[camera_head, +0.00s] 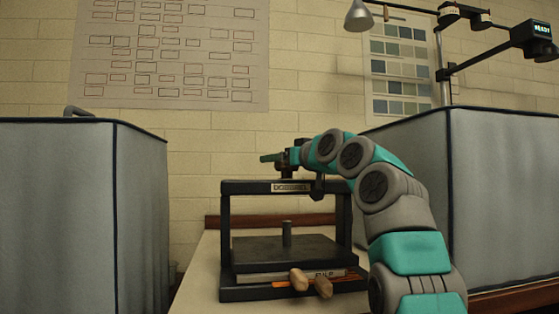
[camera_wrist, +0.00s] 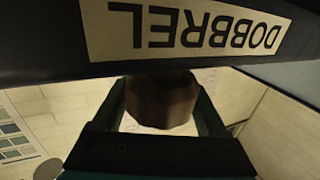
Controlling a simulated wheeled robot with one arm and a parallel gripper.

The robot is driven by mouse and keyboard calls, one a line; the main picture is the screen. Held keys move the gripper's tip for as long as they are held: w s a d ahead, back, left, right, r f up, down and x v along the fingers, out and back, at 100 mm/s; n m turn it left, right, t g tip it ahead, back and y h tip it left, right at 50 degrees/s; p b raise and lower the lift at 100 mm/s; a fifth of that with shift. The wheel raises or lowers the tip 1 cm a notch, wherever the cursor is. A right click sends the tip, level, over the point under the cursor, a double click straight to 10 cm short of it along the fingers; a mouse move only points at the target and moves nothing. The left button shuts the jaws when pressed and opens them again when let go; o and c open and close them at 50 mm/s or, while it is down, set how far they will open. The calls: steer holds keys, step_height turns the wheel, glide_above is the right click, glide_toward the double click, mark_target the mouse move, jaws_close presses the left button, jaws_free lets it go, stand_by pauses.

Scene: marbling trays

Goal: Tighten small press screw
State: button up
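The small press (camera_head: 344,225) is a black frame on the table, with a DOBBREL label on its top beam; the label also shows upside down in the wrist view (camera_wrist: 195,30). A short post (camera_head: 287,235) stands on its pressing plate (camera_head: 262,250). My gripper (camera_head: 285,158) is at the top beam, around the middle. In the wrist view a brown rounded knob (camera_wrist: 162,100) lies between teal-edged parts of my gripper.
Two wooden-handled tools (camera_head: 299,280) lie at the press's front, beside a labelled slab (camera_head: 262,278). Grey padded partitions stand left (camera_head: 60,215) and right (camera_head: 500,200). A lamp (camera_head: 359,16) hangs above right. The table left of the press (camera_head: 200,275) looks clear.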

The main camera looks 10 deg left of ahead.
steer(key=c, duration=0.9)
steer(key=shift+m, duration=0.3)
steer(key=shift+t+h, duration=0.4)
steer(key=shift+h, duration=0.1)
steer(key=shift+w+d+r+m+t+h+p, duration=0.15)
steer(key=shift+m+t+h, duration=0.1)
steer(key=shift+m+h, duration=0.2)
steer(key=shift+s+d+m+t+h+p, duration=0.15)
steer(key=shift+m+t+h, duration=0.1)
steer(key=shift+m+h, duration=0.15)
steer(key=shift+w+h, duration=0.1)
steer(key=shift+h, duration=0.25)
steer(key=shift+w+m+t+h+p, duration=0.1)
steer(key=shift+m+t+h+p, duration=0.2)
steer(key=shift+m+h+p, duration=0.15)
